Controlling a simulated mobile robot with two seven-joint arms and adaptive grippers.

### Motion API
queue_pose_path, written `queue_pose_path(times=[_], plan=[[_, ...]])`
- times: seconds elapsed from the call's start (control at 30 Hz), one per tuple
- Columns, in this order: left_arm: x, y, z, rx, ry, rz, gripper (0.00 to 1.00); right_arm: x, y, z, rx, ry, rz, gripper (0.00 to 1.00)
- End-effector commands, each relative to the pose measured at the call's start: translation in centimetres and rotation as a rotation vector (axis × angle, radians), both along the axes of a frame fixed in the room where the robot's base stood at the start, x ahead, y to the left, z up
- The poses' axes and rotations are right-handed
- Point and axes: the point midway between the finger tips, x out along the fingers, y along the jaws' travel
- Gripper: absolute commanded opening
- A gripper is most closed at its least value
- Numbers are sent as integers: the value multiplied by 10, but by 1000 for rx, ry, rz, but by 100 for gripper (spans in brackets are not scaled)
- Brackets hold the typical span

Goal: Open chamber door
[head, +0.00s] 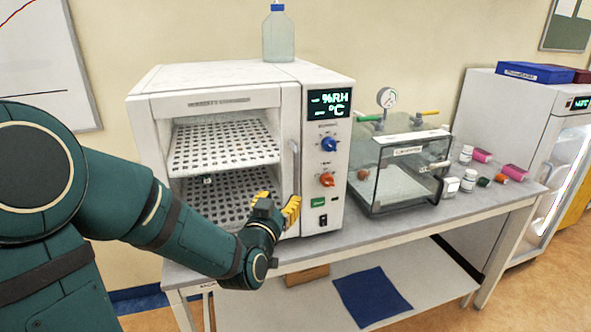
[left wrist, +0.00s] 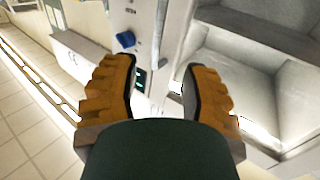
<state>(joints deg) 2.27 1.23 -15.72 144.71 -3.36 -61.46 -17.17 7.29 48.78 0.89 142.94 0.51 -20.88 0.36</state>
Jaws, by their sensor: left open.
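The white chamber (head: 215,99) stands on the left part of the bench. Its door (head: 275,103) looks shut against the front; perforated shelves (head: 225,146) show through its window. A slim upright handle (head: 294,160) is on the door's right edge, beside the control panel (head: 328,160). My left gripper (head: 277,208) is open and empty at the lower end of the handle, in front of the door's right edge. In the left wrist view the spread orange fingers (left wrist: 160,92) frame the panel's edge; I cannot tell whether they touch the handle. My right gripper is not visible.
A clear bottle (head: 278,36) stands on the chamber. A glass box with a gauge (head: 400,165) is close on the right, then several small jars and boxes. The bench's front edge (head: 420,226) runs below my left gripper. A white fridge (head: 520,135) stands far right.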

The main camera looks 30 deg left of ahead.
Motion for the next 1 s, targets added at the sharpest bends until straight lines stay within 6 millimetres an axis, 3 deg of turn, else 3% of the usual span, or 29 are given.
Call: queue_pose_path(times=[0.03, 0.17, 0.6, 0.8, 1.0], plan=[[5, 1, 4, 1, 7, -1, 44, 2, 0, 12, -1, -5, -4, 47], [14, 3, 3, 1, 5, -4, 44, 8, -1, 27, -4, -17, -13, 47], [95, 26, -1, -1, 2, -3, 44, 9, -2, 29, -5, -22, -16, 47], [114, 32, -1, -2, 2, -3, 44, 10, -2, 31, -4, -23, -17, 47], [120, 33, -1, -2, 1, -3, 44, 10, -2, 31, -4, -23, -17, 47]])
